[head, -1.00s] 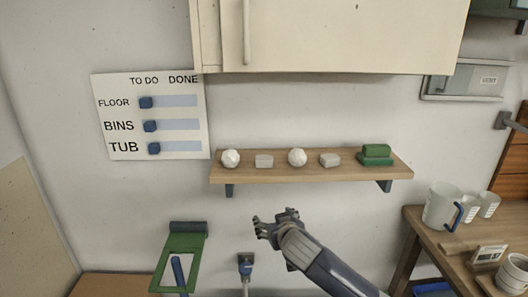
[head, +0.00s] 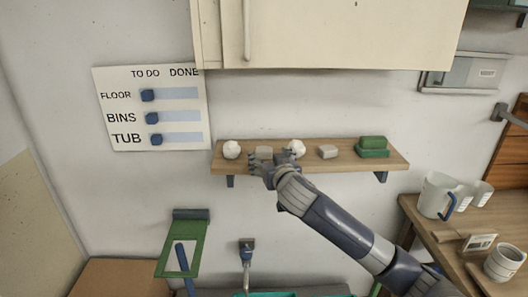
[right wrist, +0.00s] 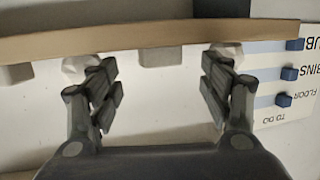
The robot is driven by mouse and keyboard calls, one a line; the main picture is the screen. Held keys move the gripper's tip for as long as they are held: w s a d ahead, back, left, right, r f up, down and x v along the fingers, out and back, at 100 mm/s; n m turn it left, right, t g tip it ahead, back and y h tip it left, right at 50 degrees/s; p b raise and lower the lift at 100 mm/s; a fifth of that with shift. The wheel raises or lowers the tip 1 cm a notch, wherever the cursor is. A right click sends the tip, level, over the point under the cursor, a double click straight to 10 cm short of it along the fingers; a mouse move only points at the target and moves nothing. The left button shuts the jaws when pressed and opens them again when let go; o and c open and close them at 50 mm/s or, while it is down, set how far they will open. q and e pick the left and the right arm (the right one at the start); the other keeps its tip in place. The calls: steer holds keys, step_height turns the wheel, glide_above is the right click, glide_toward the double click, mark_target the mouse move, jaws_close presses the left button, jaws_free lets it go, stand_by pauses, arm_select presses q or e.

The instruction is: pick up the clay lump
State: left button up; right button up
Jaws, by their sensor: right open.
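A wall shelf (head: 390,156) carries a row of small things. From left these are a white faceted lump (head: 231,149), a pale grey block (head: 264,152), a second white lump (head: 297,146) and a second grey block (head: 328,151). I cannot tell by looks which is the clay lump. My right gripper (head: 270,161) is open and empty at the shelf's front edge, by the first grey block. In the right wrist view, which is upside down, that block (right wrist: 160,59) lies ahead between the open fingers (right wrist: 160,75), apart from them. My left gripper is out of view.
A green block-like item (head: 373,147) sits at the shelf's right end. A cream cabinet (head: 330,35) hangs above the shelf. A chore board (head: 153,108) is on the wall at left. A mug (head: 436,195) stands on the wooden table at right.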

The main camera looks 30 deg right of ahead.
mark_target(265, 150)
steer(key=w+p, duration=0.1)
steer(key=w, duration=0.1)
steer(key=w+d+p, duration=0.1)
steer(key=shift+w+d+r, duration=0.1)
steer(key=shift+w+d, duration=0.1)
steer(key=shift+w, duration=0.15)
steer(key=shift+w+d+f, duration=0.15)
steer(key=shift+w+f, duration=0.05)
steer(key=shift+w, duration=0.2)
steer(key=shift+c, duration=0.2)
steer(key=c, duration=1.1)
